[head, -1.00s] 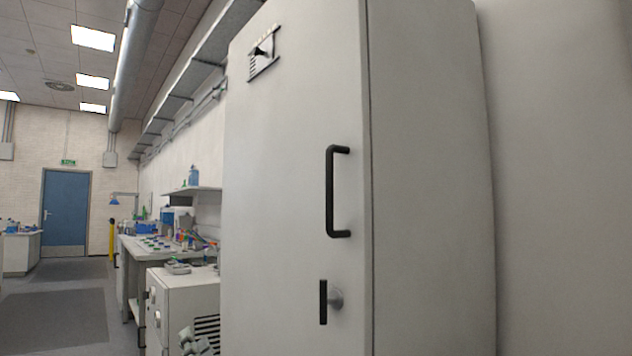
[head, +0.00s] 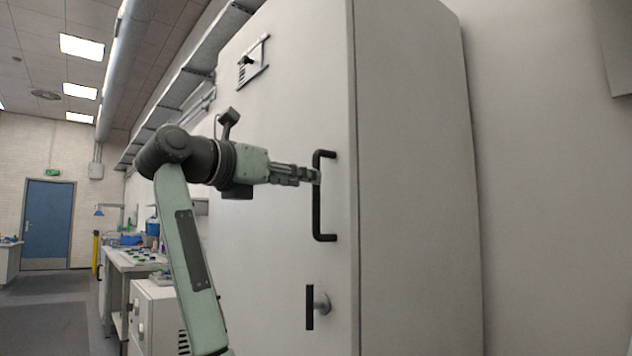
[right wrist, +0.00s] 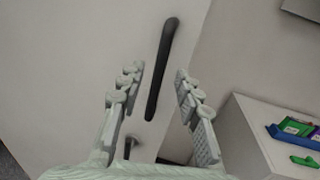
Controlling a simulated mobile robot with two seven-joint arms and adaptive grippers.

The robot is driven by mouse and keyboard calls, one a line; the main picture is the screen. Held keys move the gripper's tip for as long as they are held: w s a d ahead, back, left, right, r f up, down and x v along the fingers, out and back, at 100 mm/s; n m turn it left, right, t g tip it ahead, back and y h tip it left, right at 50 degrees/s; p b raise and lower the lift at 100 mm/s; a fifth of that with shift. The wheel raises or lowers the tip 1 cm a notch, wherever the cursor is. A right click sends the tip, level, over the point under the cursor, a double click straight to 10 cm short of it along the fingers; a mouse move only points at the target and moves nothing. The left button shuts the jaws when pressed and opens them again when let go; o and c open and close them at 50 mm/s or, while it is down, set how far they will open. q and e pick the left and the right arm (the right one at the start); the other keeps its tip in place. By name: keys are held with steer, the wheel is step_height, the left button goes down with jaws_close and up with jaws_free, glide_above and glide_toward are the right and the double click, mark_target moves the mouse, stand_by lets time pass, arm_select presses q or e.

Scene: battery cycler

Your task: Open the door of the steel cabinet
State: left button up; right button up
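The tall pale steel cabinet (head: 290,110) has its door shut, filling the middle of the head view. A black vertical bar handle (head: 317,212) is on the door near its right edge, with a black lever on a round boss (head: 310,307) below it. My right gripper (head: 316,176) is at the upper part of the bar handle. In the right wrist view my right gripper (right wrist: 158,80) is open, and the bar handle (right wrist: 160,75) shows between its two fingers, not visibly touched by either. My left gripper is not in view.
A white low unit (head: 150,310) and a lab bench (head: 125,262) with small items stand left of the cabinet. A blue door (head: 48,225) is far back. The wrist view shows a white surface with a blue tray (right wrist: 290,135). Floor at left is clear.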

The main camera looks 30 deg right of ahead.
steer(key=x, duration=0.5)
steer(key=shift+d, duration=0.1)
jaws_close()
stand_by(0.3)
